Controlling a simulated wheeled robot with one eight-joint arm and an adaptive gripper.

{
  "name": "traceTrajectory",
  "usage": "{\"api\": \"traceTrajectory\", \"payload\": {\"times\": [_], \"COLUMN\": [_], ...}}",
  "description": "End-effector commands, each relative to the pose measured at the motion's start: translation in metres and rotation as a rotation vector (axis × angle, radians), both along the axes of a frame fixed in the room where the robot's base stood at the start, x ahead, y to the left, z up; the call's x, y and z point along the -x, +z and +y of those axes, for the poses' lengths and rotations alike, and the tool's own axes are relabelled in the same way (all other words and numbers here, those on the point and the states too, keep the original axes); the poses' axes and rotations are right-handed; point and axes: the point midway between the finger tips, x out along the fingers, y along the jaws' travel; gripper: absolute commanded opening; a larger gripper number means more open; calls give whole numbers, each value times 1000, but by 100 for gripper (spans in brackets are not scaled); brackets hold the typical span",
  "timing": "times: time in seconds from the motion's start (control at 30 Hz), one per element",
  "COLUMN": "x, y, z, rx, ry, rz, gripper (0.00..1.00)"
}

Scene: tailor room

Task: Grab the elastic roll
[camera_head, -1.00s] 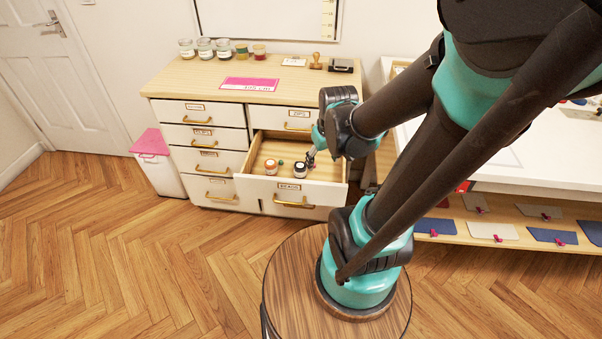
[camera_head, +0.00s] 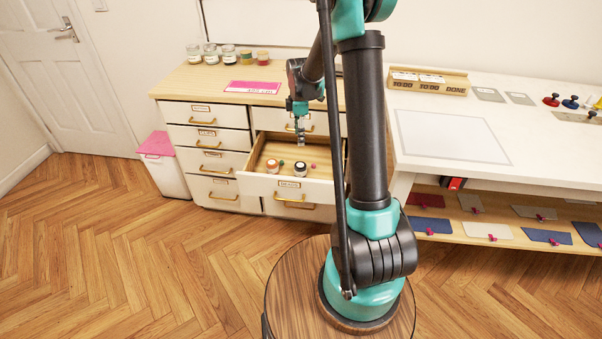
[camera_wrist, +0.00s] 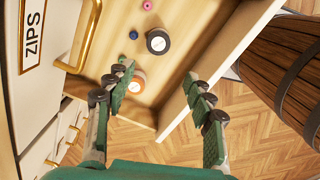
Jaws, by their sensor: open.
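An open drawer (camera_head: 325,193) holds two short rolls with white tops: an orange-sided roll (camera_head: 272,166) and a dark-sided roll (camera_head: 300,170). I cannot tell from their looks which is the elastic roll. In the wrist view, the dark roll (camera_wrist: 158,41) lies beyond my fingertips and the orange roll (camera_wrist: 137,82) shows near the left finger. My gripper (camera_head: 300,140) points down above the drawer, behind the rolls. In the wrist view my gripper (camera_wrist: 160,88) is open, with nothing between its fingers. It appears apart from both rolls.
Small pink (camera_wrist: 147,5), blue (camera_wrist: 133,35) and green (camera_wrist: 122,59) items lie in the drawer. Jars (camera_head: 228,54) stand on the cabinet top. A white table (camera_head: 500,110) is at right.

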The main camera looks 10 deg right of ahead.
Motion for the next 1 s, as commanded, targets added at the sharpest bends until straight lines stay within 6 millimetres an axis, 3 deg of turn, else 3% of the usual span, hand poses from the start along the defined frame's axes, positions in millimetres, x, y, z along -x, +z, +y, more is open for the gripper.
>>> {"api": "traceTrajectory", "payload": {"times": [0.17,0.6,1.0], "x": [-2,-2,-3], "y": [-19,-102,-134], "z": [0,0,-2], "rx": [0,0,0], "ry": [14,11,10], "rz": [4,3,3], "gripper": [54,54,54]}}
